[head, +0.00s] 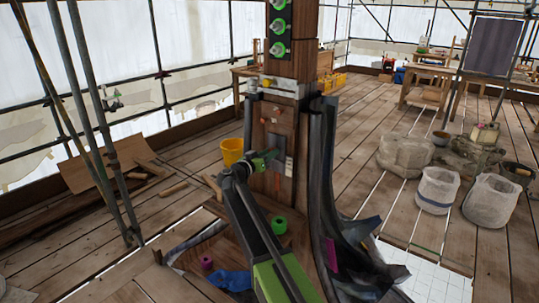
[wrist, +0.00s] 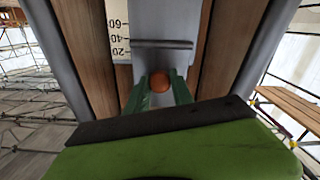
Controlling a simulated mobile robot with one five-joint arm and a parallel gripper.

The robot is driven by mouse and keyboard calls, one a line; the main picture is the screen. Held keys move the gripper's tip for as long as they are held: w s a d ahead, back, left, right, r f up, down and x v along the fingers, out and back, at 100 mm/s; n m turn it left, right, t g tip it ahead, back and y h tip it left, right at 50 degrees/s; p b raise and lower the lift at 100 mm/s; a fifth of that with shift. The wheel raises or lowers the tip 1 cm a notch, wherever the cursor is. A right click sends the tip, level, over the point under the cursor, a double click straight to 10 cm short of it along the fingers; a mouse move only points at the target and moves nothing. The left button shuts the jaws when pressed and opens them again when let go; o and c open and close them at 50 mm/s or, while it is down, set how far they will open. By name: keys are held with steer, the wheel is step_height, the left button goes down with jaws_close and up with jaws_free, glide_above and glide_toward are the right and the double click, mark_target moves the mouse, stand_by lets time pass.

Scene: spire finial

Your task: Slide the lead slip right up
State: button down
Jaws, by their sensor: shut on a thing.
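The lead slip seems to be the grey plate (wrist: 166,18) on the wooden post, with a dark crossbar (wrist: 163,44) and an orange-brown knob (wrist: 160,82) below the bar. My gripper (wrist: 159,88) has its green fingers shut on the knob, one on each side. A white scale (wrist: 119,30) marked 20, 40 and 60 stands left of the plate; the bar lies roughly level with 20 to 40. In the head view my gripper (head: 268,160) is at the post's front face and hides the knob; a small grey part (head: 277,144) shows just above it.
The wooden post (head: 293,70) carries green-ringed bolts (head: 278,27) higher up. Dark curled sheets (head: 325,150) flank it. A yellow bucket (head: 232,151) stands behind left; a green ring (head: 279,225) lies at its foot. Sacks (head: 437,188) stand on the plank floor to the right.

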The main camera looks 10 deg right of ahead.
mark_target(276, 142)
step_height(276, 142, up, 4)
steer(key=shift+f+p, duration=0.15)
steer(key=shift+p, duration=0.9)
steer(key=shift+w+f, duration=0.1)
steer(key=shift+f, duration=0.1)
steer(key=c, duration=1.1)
jaws_free()
steer(key=shift+r, duration=0.1)
steer(key=v, duration=1.7)
steer(key=shift+s, duration=0.3)
steer(key=shift+a, duration=0.1)
